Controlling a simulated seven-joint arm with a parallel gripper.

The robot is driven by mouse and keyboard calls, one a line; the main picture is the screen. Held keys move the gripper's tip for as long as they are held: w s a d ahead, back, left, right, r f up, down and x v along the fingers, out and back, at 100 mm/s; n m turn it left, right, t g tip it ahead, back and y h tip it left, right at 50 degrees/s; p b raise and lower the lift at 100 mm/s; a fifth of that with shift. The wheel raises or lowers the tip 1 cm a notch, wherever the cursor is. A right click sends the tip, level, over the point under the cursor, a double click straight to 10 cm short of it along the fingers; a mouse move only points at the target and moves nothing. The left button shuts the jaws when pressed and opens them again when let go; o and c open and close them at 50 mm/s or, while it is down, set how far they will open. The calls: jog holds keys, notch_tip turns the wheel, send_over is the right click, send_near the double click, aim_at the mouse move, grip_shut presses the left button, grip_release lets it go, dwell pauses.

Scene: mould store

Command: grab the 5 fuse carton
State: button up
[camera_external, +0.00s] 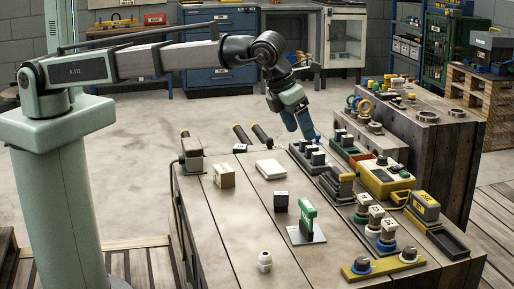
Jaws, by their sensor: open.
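My gripper (312,136), with blue fingertips, points down above the back of the bench, over a tray of small dark-and-white blocks. It is open, and I see nothing held between its fingers. No carton label is readable at this size, so I cannot tell which box is the 5 fuse carton. Candidates are a cream box (224,178) at the left of the bench top, a flat white box (270,169) right of it, and a small dark block with a white top (281,201) nearer the front. All stand apart from my gripper.
A green upright piece on a metal plate (307,222) stands mid-bench. A white knob-like part (265,262) is near the front. A yellow control box (384,178) and several knobs crowd the right side. A raised wooden block (432,140) borders the right. The bench's left front is clear.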

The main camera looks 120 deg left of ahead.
jog(key=s+a+n+h, duration=0.1)
jog(key=s+a+n, duration=0.15)
jog(key=s, duration=0.75)
jog(key=n+g+h, duration=0.2)
jog(key=n+g, duration=0.1)
jog(key=n, duration=1.2)
send_near(224, 168)
jog(key=shift+f, duration=2.7)
jog(key=shift+a+f, duration=0.15)
jog(key=shift+f, duration=2.45)
jog(key=shift+c, duration=0.3)
jog(key=c, duration=1)
